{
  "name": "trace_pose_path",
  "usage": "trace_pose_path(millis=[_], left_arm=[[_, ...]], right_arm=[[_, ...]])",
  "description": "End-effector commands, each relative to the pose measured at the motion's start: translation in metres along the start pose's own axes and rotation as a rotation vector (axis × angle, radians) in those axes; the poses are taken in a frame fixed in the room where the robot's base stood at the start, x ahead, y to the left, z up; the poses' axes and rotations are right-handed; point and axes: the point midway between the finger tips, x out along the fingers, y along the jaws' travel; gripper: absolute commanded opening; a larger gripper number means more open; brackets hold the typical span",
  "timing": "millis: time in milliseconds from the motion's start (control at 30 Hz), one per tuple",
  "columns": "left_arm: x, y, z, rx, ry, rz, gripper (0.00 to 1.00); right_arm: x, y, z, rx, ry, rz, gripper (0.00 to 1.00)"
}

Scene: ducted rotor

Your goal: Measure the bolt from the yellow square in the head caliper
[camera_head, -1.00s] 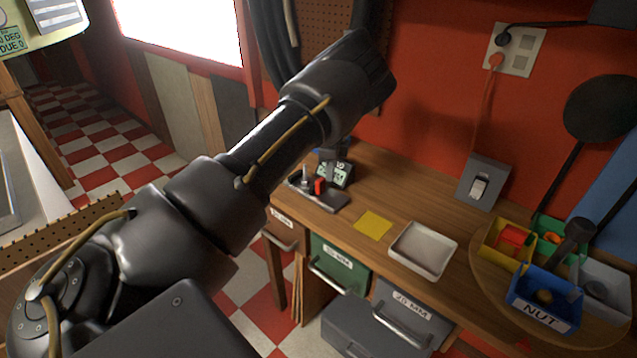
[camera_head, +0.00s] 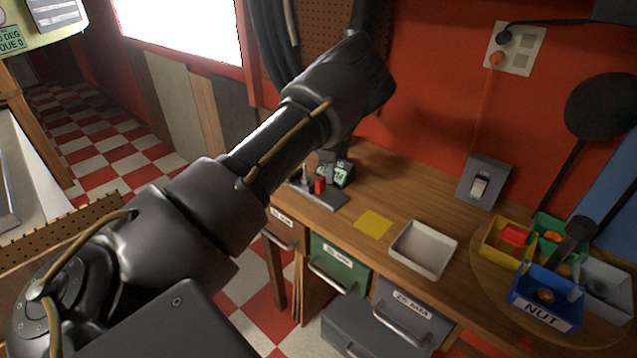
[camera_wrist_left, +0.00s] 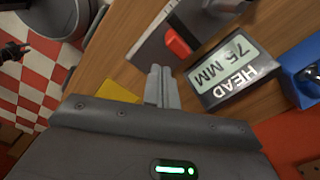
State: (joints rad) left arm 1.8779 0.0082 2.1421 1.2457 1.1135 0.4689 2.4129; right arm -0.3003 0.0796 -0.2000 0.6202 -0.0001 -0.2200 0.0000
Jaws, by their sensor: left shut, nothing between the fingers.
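The head caliper (camera_head: 327,199) is a dark flat base with a red block, near the back left of the wooden bench. A small pale upright piece (camera_head: 305,178) stands at its left end; I cannot tell whether it is the bolt. Its label (camera_wrist_left: 232,78) reads HEAD 75 MM in the left wrist view. The yellow square (camera_head: 373,224) looks bare; its corner also shows in the left wrist view (camera_wrist_left: 119,92). My left gripper (camera_head: 338,172) points down beside the caliper, partly covering its display. Its fingers (camera_wrist_left: 161,86) are together and empty. My right gripper is not clearly visible.
A white tray (camera_head: 424,249) lies right of the yellow square. Several coloured bins, including a blue NUT bin (camera_head: 545,301), stand at the right. A blue device (camera_wrist_left: 303,72) is beside the label. A dark pronged shape (camera_wrist_left: 14,52) is unclear.

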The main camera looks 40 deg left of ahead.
Motion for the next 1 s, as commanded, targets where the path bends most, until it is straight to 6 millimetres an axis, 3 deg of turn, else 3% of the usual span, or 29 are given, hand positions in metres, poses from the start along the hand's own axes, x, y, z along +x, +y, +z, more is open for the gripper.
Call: trace_pose_path(millis=[1000], left_arm=[[0.047,0.000,0.000,0.000,0.001,0.000,0.00]], right_arm=[[0.022,0.000,0.002,0.000,0.000,0.000,0.36]])
